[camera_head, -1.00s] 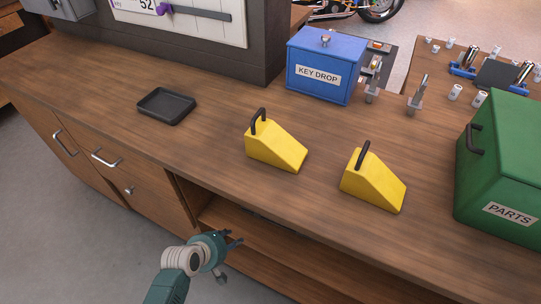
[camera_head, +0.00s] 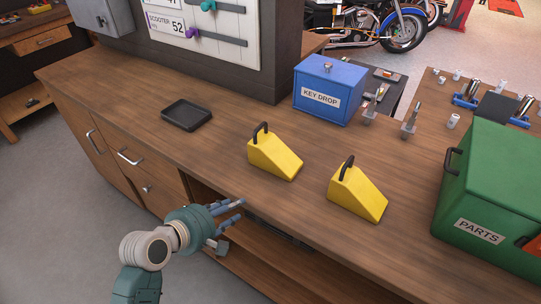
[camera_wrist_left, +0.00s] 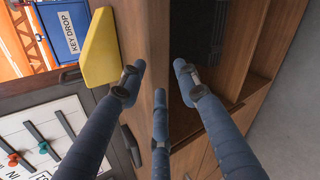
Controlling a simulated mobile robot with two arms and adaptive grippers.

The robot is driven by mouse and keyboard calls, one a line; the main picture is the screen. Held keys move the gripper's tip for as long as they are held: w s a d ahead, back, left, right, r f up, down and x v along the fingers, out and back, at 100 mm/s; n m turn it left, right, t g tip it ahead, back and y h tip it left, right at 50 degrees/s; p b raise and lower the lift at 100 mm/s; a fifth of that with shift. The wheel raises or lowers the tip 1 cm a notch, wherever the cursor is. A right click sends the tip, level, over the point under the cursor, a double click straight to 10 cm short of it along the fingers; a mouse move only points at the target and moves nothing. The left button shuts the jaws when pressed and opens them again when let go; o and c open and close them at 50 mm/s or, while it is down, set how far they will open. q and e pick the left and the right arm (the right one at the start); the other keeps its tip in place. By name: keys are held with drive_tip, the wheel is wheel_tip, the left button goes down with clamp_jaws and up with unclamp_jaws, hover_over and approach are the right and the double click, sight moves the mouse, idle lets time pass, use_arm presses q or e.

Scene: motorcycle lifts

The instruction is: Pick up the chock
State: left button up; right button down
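Two yellow wedge chocks with black handles stand on the wooden counter (camera_head: 225,160). The left chock (camera_head: 274,160) is nearer the middle, and the right chock (camera_head: 357,195) is closer to the green box. My left gripper (camera_head: 232,222) is in front of the counter's front edge, left of and below the left chock, and touches neither chock. In the left wrist view its fingers (camera_wrist_left: 160,82) are spread apart with nothing between them. One yellow chock (camera_wrist_left: 101,48) shows there beyond the fingers, on the counter. My right gripper is not in view.
A black tray (camera_head: 187,115) lies at the left on the counter. A blue key drop box (camera_head: 329,88) stands behind the chocks. A green parts box (camera_head: 487,195) stands at the right. Open shelves (camera_head: 262,262) are below the counter edge. Bare counter surrounds the chocks.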

sight(261, 125)
use_arm(q)
drive_tip(key=w+d+r+n+t+h, duration=0.2)
drive_tip(key=w+r+n+t+h, duration=0.15)
drive_tip(key=w+r+n, duration=0.85)
drive_tip(key=shift+y, duration=0.25)
drive_tip(key=shift+d+r+p+x, duration=0.1)
drive_tip(key=shift+r+p+x, duration=0.15)
drive_tip(key=shift+x, duration=1.4)
drive_tip(key=shift+d+r+p+x, duration=0.2)
drive_tip(key=shift+r+x, duration=0.1)
drive_tip(key=shift+x, duration=1.35)
drive_tip(key=shift+d+r+p+x, duration=0.1)
drive_tip(key=shift+r+p+x, duration=0.15)
drive_tip(key=shift+x, duration=1.35)
drive_tip(key=shift+s+a, duration=0.1)
drive_tip(key=shift+s, duration=0.1)
drive_tip(key=shift+c, duration=1)
clamp_jaws()
